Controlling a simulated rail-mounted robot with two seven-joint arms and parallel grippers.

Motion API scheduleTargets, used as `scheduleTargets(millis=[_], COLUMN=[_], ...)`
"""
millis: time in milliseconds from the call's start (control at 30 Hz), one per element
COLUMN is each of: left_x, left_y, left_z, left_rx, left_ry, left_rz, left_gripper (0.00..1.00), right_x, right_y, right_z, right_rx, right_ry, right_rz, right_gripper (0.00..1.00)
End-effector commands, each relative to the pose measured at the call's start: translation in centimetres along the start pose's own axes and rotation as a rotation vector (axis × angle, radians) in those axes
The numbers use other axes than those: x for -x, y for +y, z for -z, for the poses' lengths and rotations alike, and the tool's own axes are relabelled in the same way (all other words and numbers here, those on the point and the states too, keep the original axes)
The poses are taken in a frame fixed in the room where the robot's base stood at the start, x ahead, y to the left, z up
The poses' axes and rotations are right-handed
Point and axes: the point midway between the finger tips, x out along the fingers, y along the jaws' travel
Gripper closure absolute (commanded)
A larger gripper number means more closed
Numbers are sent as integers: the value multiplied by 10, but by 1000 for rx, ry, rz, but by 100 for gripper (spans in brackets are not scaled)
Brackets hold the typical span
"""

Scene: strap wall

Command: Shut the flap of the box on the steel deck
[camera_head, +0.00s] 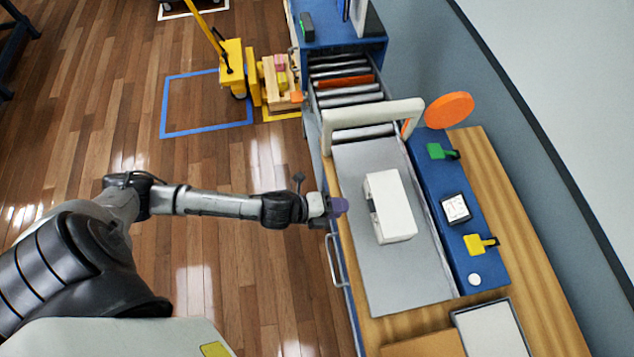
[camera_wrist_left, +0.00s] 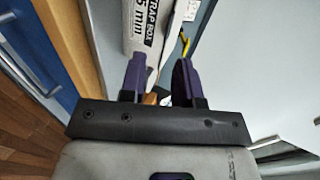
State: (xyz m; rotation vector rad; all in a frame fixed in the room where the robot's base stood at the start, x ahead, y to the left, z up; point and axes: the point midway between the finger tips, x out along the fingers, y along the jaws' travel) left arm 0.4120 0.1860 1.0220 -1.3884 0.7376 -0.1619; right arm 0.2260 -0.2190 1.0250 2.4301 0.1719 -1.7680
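A white box (camera_head: 392,205) lies on the grey steel deck (camera_head: 400,283). Its left side, facing my left arm, has a dark notch; I cannot clearly make out the flap or its angle. My left gripper (camera_head: 338,206) is at the deck's left edge, left of the box and apart from it. In the left wrist view, the purple fingers (camera_wrist_left: 160,75) stand apart with nothing held between them. The box's printed side (camera_wrist_left: 152,30), reading "STRAP BOX", shows beyond the fingertips. My right gripper is in neither view.
A white arch (camera_head: 372,114) spans the rollers behind the deck. A blue panel (camera_head: 455,222) with green and yellow handled parts runs along the deck's right. A metal handle (camera_head: 333,262) sticks out at the left edge. The deck in front of the box is clear.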

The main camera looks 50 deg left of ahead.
Motion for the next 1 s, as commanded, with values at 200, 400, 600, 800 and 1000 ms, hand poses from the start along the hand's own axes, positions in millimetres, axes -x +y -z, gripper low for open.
scheduleTargets(millis=[200,400,600,800,1000], left_x=[36,53,58,59,59], left_y=[2,1,1,0,0], left_z=[0,0,0,0,0], left_rx=[-1,2,0,0,0], left_ry=[1,0,0,0,0], left_rz=[-3,-2,-1,-1,-1], left_gripper=[70,70,70,70,70], right_x=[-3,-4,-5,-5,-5], right_y=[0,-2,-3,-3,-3], right_z=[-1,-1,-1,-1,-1], right_rx=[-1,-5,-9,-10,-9], right_ry=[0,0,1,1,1], right_rz=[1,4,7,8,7], right_gripper=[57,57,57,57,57])
